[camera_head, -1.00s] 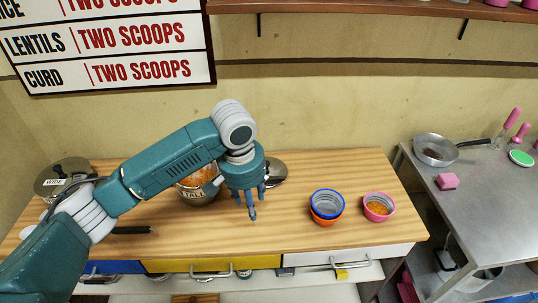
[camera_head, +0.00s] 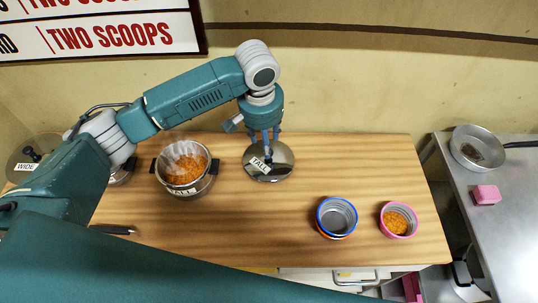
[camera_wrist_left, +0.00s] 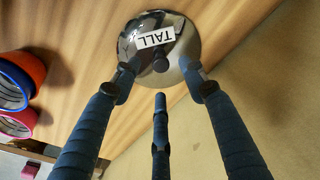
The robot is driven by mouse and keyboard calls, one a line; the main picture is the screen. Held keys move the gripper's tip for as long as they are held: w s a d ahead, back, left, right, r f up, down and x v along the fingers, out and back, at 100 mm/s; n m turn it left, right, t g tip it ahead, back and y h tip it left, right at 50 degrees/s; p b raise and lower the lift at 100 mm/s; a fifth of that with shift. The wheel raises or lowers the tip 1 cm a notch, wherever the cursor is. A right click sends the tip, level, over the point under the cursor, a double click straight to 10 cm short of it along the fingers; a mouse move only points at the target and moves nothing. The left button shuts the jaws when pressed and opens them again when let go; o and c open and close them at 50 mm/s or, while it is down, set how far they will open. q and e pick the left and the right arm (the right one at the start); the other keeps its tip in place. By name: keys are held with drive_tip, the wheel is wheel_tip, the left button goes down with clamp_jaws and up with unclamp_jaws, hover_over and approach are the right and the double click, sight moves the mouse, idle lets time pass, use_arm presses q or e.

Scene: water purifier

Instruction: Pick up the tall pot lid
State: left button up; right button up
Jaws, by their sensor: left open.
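The tall pot lid (camera_head: 281,161) is a shiny steel disc with a white TALL label, lying on the wooden counter right of the tall pot (camera_head: 185,168). It also shows in the left wrist view (camera_wrist_left: 187,38), with its dark knob (camera_wrist_left: 159,63) near the lid's lower part. My left gripper (camera_head: 265,145) is open and empty, pointing down over the lid. In the left wrist view its fingers (camera_wrist_left: 160,78) are spread around the knob in the picture; whether they touch it I cannot tell. My right gripper is out of view.
The tall pot is open, steaming, with orange food inside. A wide pot lid (camera_head: 32,157) lies at the far left. A blue-rimmed bowl (camera_head: 337,216) and a pink bowl (camera_head: 398,220) stand at the right. The counter between lid and bowls is clear.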

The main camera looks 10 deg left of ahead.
use_arm(q)
drive_tip(key=f, duration=0.2)
drive_tip(key=w+f+p, duration=0.1)
drive_tip(key=f, duration=0.2)
drive_tip(key=shift+w+d+f, duration=0.15)
drive_tip(key=shift+d+f, duration=0.1)
drive_tip(key=shift+f, duration=0.4)
drive_tip(key=shift+c, duration=0.8)
clamp_jaws()
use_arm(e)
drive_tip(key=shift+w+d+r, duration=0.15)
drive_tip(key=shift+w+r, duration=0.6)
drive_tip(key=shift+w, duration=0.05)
